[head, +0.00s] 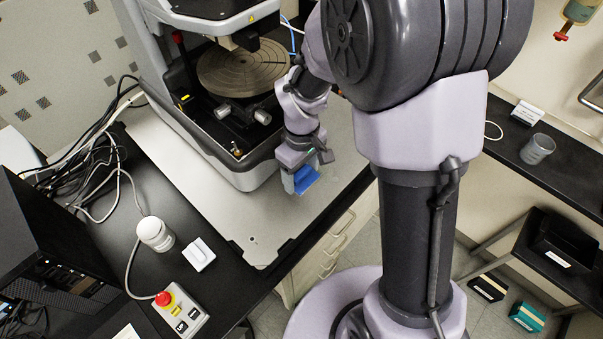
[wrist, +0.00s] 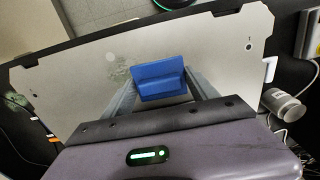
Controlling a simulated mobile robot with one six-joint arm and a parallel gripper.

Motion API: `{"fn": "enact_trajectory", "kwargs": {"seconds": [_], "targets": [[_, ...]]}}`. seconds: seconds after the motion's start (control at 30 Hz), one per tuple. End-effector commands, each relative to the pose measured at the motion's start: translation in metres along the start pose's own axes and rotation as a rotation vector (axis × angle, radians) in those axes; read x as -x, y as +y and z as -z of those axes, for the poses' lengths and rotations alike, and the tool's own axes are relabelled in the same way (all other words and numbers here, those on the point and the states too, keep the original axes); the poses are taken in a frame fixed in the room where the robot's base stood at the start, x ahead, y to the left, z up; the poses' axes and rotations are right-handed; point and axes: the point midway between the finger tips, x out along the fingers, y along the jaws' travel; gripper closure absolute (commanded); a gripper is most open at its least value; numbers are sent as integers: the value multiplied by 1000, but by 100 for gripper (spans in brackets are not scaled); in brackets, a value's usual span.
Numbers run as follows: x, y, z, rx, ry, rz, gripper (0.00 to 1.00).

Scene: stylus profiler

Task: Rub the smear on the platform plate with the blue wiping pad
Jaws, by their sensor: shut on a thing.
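The platform plate (head: 205,190) is a light grey metal sheet under the profiler; it also shows in the wrist view (wrist: 222,48). My gripper (head: 303,183) is shut on the blue wiping pad (head: 306,177) over the plate's right part. In the wrist view the pad (wrist: 160,75) sits between the two fingers of my gripper (wrist: 160,93). A faint, speckled smear (wrist: 119,75) shows on the plate just left of the pad. I cannot tell whether the pad touches the plate or covers part of the smear.
The profiler (head: 235,165) with its round stage (head: 243,68) stands close behind my gripper. A white jar (head: 155,233), a small white block (head: 198,254) and an emergency-stop box (head: 180,310) are on the black bench left of the plate. Cables lie farther left.

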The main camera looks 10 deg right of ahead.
Motion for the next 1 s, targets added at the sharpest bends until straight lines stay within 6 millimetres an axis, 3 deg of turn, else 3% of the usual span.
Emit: {"fn": "enact_trajectory", "kwargs": {"seconds": [0.3,0.57,1.0], "targets": [[4,0,0,0,0,0,70],[34,0,0,0,0,0,70],[32,0,0,0,0,0,70]]}}
